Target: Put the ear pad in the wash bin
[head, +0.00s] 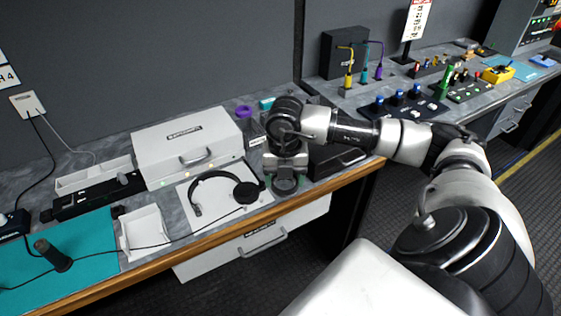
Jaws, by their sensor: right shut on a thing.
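My right gripper (286,179) points down over the counter, just right of the headset. It is shut on a dark, round ear pad (286,187), partly hidden by the fingers. A black headset (210,180) lies on a white sheet to the left, its cable running left. A dark, open-looking box (340,162) stands just right of the gripper, partly behind my arm; it may be the wash bin, but I cannot read a label. My left gripper is not in view.
A white case (187,141) stands behind the headset. A purple ring (243,113) lies behind the gripper. The wooden counter edge (235,225) runs in front.

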